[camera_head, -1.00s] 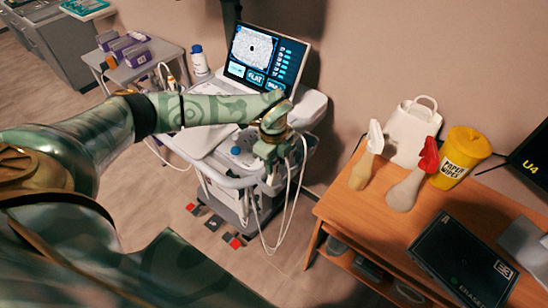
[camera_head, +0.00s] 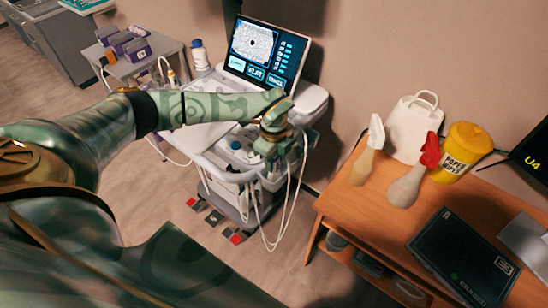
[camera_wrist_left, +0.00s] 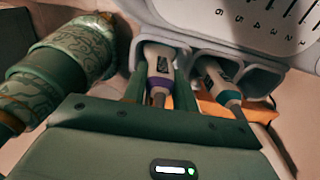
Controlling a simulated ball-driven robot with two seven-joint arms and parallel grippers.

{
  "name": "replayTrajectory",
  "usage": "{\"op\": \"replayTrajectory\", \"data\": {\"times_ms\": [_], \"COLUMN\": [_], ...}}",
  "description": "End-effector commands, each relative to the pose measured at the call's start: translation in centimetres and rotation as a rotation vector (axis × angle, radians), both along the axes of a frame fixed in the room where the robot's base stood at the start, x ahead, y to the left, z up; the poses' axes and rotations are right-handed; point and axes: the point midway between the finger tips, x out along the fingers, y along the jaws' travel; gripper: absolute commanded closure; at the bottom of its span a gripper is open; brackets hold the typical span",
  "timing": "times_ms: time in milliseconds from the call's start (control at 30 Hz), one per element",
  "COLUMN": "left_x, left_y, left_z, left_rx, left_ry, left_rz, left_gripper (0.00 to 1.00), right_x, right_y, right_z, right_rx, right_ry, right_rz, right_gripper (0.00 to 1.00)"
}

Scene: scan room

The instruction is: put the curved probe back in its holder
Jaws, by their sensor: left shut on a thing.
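The probe with a purple band (camera_wrist_left: 160,66) sits upright in a grey holder cup (camera_wrist_left: 148,18) on the side of the ultrasound cart (camera_head: 222,160). Its cable end points toward my wrist. My left gripper (camera_wrist_left: 159,88) is shut on this probe, with one finger on each side of it. In the head view my left gripper (camera_head: 271,160) is at the cart's right edge and hides most of the probe. The probe's head is hidden inside the cup, so its curve does not show. My right gripper is not in view.
A second probe with a teal band (camera_wrist_left: 222,82) sits in the neighbouring cup. White cables (camera_head: 287,215) hang below my left gripper. Floor shows between cart and desk.

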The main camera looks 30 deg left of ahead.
Motion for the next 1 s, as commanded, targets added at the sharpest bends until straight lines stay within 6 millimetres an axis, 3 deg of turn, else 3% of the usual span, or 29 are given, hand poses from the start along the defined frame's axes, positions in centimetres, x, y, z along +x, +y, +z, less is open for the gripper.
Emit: {"op": "replayTrajectory", "data": {"times_ms": [300,333,400,433,767,867,1000], "left_x": [0.0,0.0,0.0,0.0,0.0,0.1,0.1], "left_y": [0.0,0.0,0.0,0.0,0.0,0.0,0.0], "left_z": [-0.3,-0.3,-0.3,-0.3,0.1,1.5,5.0], "left_rx": [0.000,0.000,0.000,0.000,0.000,0.000,0.001], "left_ry": [-0.001,-0.001,-0.001,-0.001,-0.001,-0.003,-0.005], "left_rz": [0.000,0.000,0.000,0.000,0.000,0.000,0.000], "left_gripper": [1.00,0.69,0.50,0.47,0.47,0.47,0.47], "right_x": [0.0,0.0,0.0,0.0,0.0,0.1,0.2], "right_y": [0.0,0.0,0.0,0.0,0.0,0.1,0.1], "right_z": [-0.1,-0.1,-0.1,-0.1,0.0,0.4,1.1], "right_rx": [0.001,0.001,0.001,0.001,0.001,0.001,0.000], "right_ry": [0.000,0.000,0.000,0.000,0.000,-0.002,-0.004], "right_rz": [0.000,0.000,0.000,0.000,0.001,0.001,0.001], "right_gripper": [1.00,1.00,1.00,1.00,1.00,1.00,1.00]}}
